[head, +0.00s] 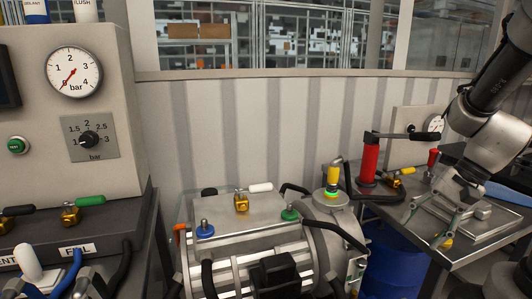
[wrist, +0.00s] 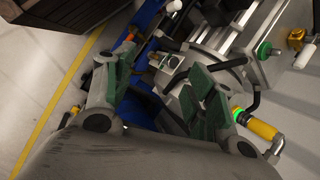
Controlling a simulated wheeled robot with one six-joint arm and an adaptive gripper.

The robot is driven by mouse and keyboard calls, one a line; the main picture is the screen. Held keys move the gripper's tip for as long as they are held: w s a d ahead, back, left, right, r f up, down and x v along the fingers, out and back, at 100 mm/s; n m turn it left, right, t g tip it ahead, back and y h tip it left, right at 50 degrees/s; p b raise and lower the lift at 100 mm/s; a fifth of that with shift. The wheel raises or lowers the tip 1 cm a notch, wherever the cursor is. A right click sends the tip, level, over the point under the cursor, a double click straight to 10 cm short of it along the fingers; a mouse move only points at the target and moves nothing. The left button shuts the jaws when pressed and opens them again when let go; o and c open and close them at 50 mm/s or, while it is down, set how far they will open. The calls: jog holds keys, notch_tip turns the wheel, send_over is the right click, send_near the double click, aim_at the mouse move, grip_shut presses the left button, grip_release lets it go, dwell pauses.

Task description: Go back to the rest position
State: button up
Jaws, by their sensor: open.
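My gripper (head: 428,222) hangs at the right in the head view, in front of the metal side bench (head: 482,250), with its fingers pointing down. In the wrist view my gripper (wrist: 160,85) is open, its two green-padded fingers spread wide with nothing held between them. The drive unit (head: 262,240) stands in the lower middle of the head view, left of my gripper and apart from it. It also shows beyond the fingers in the wrist view (wrist: 217,45).
A test panel (head: 60,130) with a gauge and dial stands at the left. A red hand pump (head: 369,160) stands on the side bench. A blue drum (head: 395,262) is under it. A wooden crate (wrist: 55,28) and a yellow floor line (wrist: 62,110) show in the wrist view.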

jog(key=s+d+r+n+t+h, duration=0.1)
jog(key=s+r+n+t+h, duration=0.2)
jog(key=s+r+n+h, duration=0.2)
jog(key=shift+s+r+n+t, duration=0.4)
jog(key=shift+s+r+n, duration=0.75)
jog(key=shift+r+n, duration=1.3)
